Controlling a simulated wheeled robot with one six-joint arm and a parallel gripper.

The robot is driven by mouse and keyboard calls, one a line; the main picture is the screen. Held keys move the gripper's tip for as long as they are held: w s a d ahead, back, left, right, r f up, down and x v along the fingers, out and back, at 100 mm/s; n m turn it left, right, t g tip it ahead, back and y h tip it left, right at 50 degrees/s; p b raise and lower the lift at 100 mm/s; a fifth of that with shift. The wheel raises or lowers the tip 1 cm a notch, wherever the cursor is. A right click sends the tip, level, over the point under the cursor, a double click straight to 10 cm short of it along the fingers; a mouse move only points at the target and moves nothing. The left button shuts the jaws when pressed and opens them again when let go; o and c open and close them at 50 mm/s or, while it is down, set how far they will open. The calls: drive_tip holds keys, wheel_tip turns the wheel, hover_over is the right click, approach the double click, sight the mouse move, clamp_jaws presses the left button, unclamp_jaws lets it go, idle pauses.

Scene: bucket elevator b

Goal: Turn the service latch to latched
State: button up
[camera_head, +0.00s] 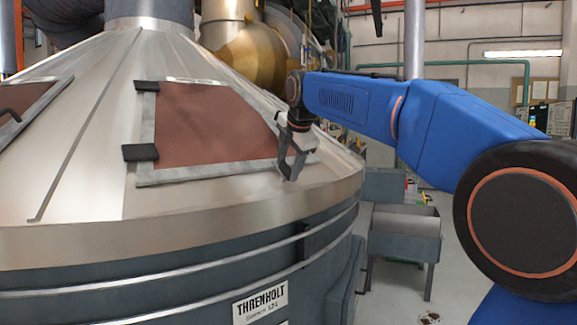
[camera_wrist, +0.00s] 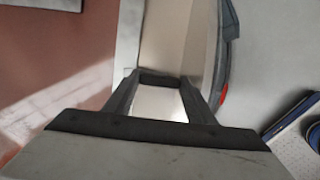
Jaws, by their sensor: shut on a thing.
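My gripper (camera_head: 291,166) is at the right edge of a red-brown hatch panel (camera_head: 205,125) on the sloping metal cone. Its fingertips are down close to the panel's grey frame. In the wrist view my gripper (camera_wrist: 160,84) has its two dark fingers converging on a short dark piece between their tips. I take this piece to be the service latch, but the fingers hide most of it and its angle cannot be read. The gripper is shut on it. The red-brown panel (camera_wrist: 55,50) also shows at the left of the wrist view.
Two dark hinges (camera_head: 141,152) sit on the panel's left side. A grey bin (camera_head: 404,232) stands on the floor at right.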

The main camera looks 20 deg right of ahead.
drive_tip(key=o, duration=1)
drive_tip(key=shift+o, duration=0.2)
drive_tip(key=v, duration=1.7)
drive_tip(key=shift+r, duration=0.15)
drive_tip(key=shift+s, duration=0.15)
drive_tip(key=s+d+f+m+g, duration=0.1)
drive_tip(key=s+f+m, duration=0.6)
drive_tip(key=f, duration=0.9)
drive_tip(key=s+d+f+m+g, duration=0.1)
drive_tip(key=s+d+f+m, duration=0.2)
drive_tip(key=s+f+m, duration=0.4)
drive_tip(key=s+d+f+m, duration=0.2)
drive_tip(key=s+f+m, duration=0.6)
drive_tip(key=s+f, duration=0.9)
wheel_tip(320, 180, down, 10)
drive_tip(key=shift+s+d+f+g, duration=0.15)
drive_tip(key=shift+s+d+g, duration=0.2)
drive_tip(key=shift+s+g, duration=0.05)
drive_tip(key=shift+c, duration=0.6)
